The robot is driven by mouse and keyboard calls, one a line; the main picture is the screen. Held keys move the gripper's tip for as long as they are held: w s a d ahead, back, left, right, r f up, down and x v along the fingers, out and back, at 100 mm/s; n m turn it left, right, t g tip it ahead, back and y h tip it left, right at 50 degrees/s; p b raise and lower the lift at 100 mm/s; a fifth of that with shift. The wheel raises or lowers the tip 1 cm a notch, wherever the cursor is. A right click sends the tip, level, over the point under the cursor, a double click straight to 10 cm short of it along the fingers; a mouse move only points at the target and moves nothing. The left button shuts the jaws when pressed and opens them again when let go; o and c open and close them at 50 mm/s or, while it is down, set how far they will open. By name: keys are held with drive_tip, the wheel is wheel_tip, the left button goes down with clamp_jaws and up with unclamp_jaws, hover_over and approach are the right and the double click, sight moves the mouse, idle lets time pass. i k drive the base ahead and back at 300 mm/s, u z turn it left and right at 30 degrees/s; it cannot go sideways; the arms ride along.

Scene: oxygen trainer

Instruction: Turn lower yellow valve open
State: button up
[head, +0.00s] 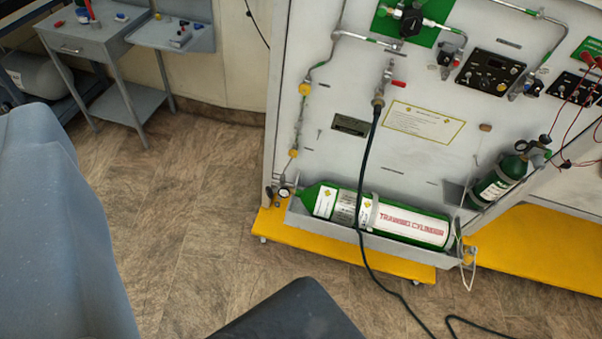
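The lower yellow valve (293,153) is a small yellow knob on the thin pipe at the left side of the white panel. It sits just above the neck of the green cylinder. A second yellow valve (304,89) sits higher on the same pipe line. Both are small in the picture, so I cannot tell how far either is turned. Parts of my own arm fill the left edge and the bottom middle. No gripper fingers show, and nothing of mine touches the panel.
A green training cylinder (412,226) lies in a grey tray above a yellow base (340,258). A black hose (366,150) hangs from the panel to the floor. A grey table (95,42) stands at upper left. The floor (205,215) left of the panel is clear.

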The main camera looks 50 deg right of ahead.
sight(292, 153)
drive_tip(key=k, duration=0.9)
drive_tip(key=z, duration=0.5)
drive_tip(key=i, duration=2.1)
drive_tip(key=u, duration=0.5)
